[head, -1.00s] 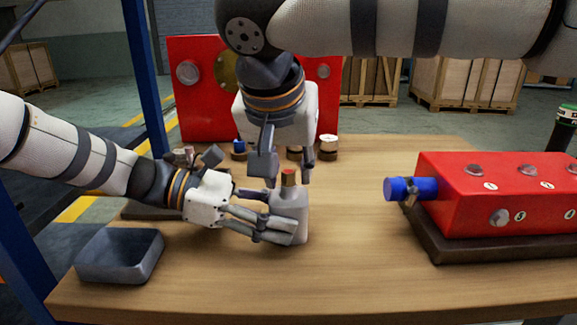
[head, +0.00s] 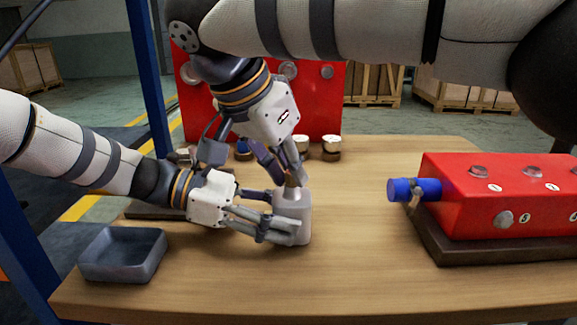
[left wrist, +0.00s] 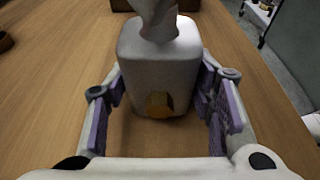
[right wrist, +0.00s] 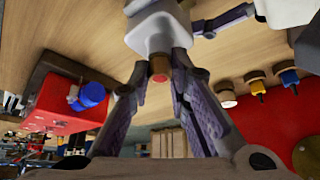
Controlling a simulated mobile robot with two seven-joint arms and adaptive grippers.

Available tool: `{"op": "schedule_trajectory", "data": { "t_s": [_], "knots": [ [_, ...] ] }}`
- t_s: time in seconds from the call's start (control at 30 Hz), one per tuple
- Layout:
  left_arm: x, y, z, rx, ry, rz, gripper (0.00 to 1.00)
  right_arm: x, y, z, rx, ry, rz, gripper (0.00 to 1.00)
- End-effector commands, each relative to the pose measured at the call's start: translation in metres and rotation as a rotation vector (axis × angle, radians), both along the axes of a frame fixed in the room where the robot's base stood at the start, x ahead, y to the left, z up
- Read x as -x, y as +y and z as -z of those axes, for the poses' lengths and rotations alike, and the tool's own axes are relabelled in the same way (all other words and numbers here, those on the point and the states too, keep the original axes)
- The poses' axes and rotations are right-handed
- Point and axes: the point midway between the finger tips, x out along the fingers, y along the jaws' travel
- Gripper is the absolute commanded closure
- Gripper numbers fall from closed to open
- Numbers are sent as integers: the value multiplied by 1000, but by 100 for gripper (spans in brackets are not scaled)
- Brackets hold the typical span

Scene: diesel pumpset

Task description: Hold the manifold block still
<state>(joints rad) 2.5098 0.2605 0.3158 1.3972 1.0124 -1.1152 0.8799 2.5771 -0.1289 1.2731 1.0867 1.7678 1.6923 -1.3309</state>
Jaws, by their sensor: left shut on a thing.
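The manifold block (head: 293,203) is a light grey block with a narrower top, upright on the wooden table. A brass fitting (left wrist: 159,104) shows on its face in the left wrist view. My left gripper (head: 285,232) is shut on the block's lower part, one finger on each side in the left wrist view (left wrist: 160,82). My right gripper (head: 291,178) comes down tilted over the block. In the right wrist view its fingers (right wrist: 156,75) lie on either side of the brown, red-topped plug (right wrist: 158,66); I cannot tell whether they grip it.
A grey open tray (head: 123,262) stands at the table's left front. A red box with a blue fitting (head: 522,193) sits on a dark base at the right. A red panel (head: 325,105) and several capped parts (head: 331,147) stand behind. The table's (head: 370,270) front middle is clear.

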Motion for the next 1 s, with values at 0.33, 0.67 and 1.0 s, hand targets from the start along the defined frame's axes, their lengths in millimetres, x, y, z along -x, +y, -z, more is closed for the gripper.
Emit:
{"op": "schedule_trajectory", "data": {
  "t_s": [0.33, 0.67, 1.0],
  "knots": [
    [0, 0, 0, -1, 0, 1, 99, 1, -8, 0, -8, -2, -645, 100],
    [0, 0, 0, -1, 0, 1, 99, 2, -7, 0, 0, -2, -1055, 100],
    [0, 0, 0, -1, 0, 1, 99, 0, -10, 1, -9, -1, -1344, 100]
  ]
}}
